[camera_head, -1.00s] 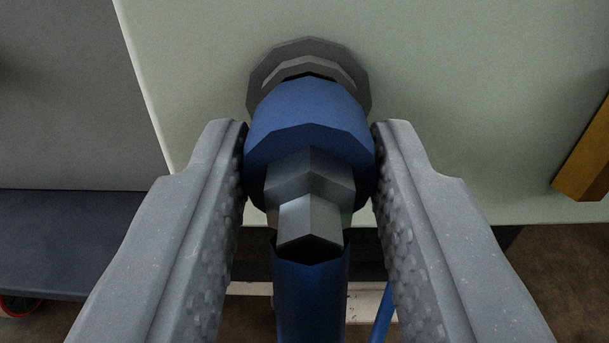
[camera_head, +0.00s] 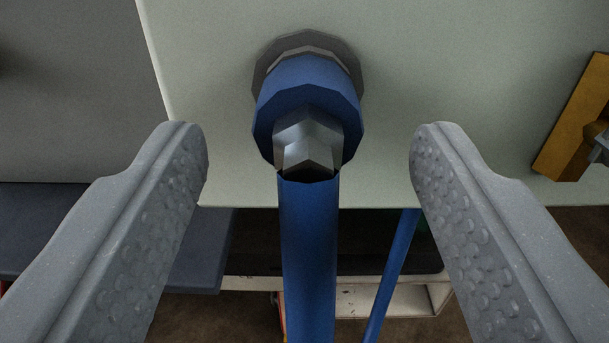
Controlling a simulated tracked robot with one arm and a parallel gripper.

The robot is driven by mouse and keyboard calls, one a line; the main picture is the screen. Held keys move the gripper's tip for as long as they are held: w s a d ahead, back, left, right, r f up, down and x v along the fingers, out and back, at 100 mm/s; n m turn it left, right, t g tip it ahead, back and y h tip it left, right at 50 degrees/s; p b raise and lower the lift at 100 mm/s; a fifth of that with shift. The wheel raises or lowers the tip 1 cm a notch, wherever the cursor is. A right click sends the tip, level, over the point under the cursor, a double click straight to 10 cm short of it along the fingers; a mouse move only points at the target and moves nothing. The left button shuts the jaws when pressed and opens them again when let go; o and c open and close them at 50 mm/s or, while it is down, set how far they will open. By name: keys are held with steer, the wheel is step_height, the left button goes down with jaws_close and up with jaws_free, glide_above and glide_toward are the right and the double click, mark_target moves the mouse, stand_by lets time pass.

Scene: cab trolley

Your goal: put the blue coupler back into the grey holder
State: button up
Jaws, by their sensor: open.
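The blue coupler (camera_head: 300,95) is at the top centre of the view, with a grey metal hex piece behind it and a blue hose (camera_head: 308,250) running down towards me. It sits against the round grey holder (camera_head: 345,52) on the pale panel, and its front end is hidden from me. My gripper (camera_head: 308,150) is open, with one finger on each side of the hose. There is clear space between both fingers and the coupler.
The pale panel (camera_head: 430,90) fills the upper middle. A yellow-brown holder (camera_head: 570,130) with a grey part is at the right edge. A second blue hose (camera_head: 392,270) hangs right of centre. A dark shelf (camera_head: 200,255) and a white frame (camera_head: 385,300) lie below.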

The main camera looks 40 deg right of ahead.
steer(key=p+v, duration=0.1)
steer(key=v, duration=1)
steer(key=shift+s+a+p, duration=0.2)
steer(key=shift+s+p, duration=0.05)
steer(key=shift+p, duration=0.05)
steer(key=o, duration=1)
steer(key=shift+c, duration=0.2)
steer(key=v, duration=0.9)
steer(key=shift+p, duration=0.4)
